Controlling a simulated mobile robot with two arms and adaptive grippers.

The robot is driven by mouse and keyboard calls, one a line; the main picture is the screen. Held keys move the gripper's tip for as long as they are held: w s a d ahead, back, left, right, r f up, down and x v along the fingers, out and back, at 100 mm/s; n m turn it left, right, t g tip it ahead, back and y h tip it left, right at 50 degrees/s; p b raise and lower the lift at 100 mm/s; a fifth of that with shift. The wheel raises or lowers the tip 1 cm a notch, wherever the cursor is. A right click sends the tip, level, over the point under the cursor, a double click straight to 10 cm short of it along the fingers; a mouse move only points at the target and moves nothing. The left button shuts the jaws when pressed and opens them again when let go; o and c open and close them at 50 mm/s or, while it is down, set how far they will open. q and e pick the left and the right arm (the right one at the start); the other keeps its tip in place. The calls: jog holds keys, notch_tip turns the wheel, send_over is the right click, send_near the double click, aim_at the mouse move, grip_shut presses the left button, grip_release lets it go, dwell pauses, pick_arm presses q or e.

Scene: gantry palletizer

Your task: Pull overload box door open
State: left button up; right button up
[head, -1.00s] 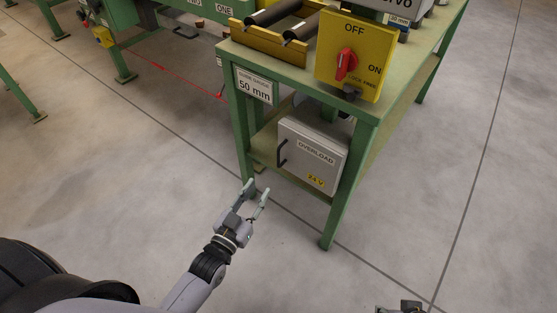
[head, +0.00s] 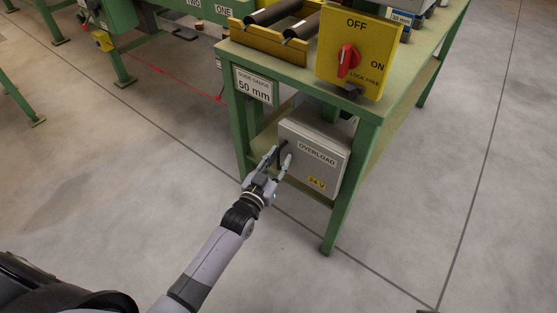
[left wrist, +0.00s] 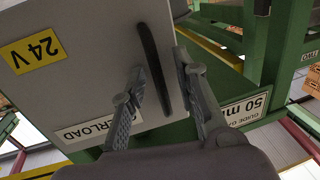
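The grey overload box (head: 318,160) stands on the lower shelf of the green table, its door shut, with an OVERLOAD label and a yellow 24 V label. Its dark bar handle (left wrist: 153,65) is on the door near the edge; in the head view it is partly hidden by my fingers. My left gripper (head: 280,154) is at the handle, open. In the left wrist view its two fingers are on either side of the bar, with gaps showing. My right gripper is not clearly in view; only a dark sliver shows at the bottom edge of the head view.
The green table (head: 371,140) has a leg just right of the box and another left of it. A 50 mm sign (head: 254,86) is on the table's left side. The floor in front is clear.

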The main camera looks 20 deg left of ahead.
pick_arm(q)
jog(key=shift+c, duration=0.2)
grip_shut()
dwell(0.6)
